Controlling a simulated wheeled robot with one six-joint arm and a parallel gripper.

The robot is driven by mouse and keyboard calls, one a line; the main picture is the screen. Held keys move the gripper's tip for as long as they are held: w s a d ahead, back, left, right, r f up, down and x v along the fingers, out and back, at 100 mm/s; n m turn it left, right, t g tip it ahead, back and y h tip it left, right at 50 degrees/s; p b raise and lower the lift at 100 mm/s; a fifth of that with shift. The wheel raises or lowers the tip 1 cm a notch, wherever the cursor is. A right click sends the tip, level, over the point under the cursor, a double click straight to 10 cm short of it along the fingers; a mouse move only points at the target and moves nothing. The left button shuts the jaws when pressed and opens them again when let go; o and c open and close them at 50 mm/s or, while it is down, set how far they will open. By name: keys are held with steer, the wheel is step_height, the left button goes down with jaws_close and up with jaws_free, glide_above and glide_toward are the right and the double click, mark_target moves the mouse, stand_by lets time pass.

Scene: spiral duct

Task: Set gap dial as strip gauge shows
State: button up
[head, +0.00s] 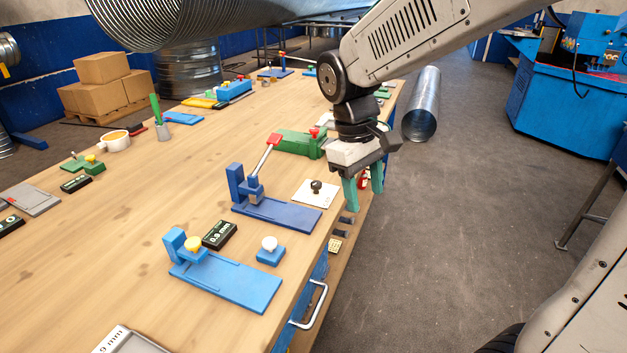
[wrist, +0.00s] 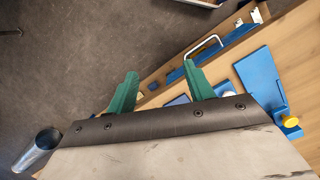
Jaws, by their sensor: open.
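My gripper (head: 363,187) has two green fingers spread apart with nothing between them. It hangs beyond the bench's right edge; its fingers also show in the wrist view (wrist: 160,72). A black block (head: 219,235) marked 0.8 mm, the last sign small, lies beside a blue fixture (head: 240,284) with a yellow knob (head: 193,244). That knob also shows in the wrist view (wrist: 290,121). A black knob (head: 316,187) stands on a white plate (head: 303,194) near the bench edge. I cannot tell which of these are the gap dial and the strip gauge.
A second blue fixture (head: 296,216) with a red-handled lever stands farther along the wooden bench (head: 110,250). A blue block with a white knob (head: 270,251) is near the front edge. A handle (head: 315,305) juts from the bench side.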

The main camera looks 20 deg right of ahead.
steer(key=w+a+f+n+h, duration=0.1)
steer(key=w+a+f+n, duration=0.15)
steer(key=w, duration=0.45)
steer(key=w+a+f+n+h, duration=0.1)
steer(key=w+f+n, duration=0.3)
steer(key=w, duration=0.3)
steer(key=w+a+f+n, duration=0.1)
steer(key=w+f+n, duration=0.2)
steer(key=w, duration=0.4)
steer(key=n+t+h, duration=0.1)
steer(key=n+t, duration=0.1)
steer(key=n, duration=0.3)
glide_toward(316, 183)
steer(key=f, duration=0.1)
steer(key=x, duration=0.7)
steer(key=shift+d+f, duration=0.2)
steer(key=shift+d, duration=0.05)
steer(key=c, duration=1)
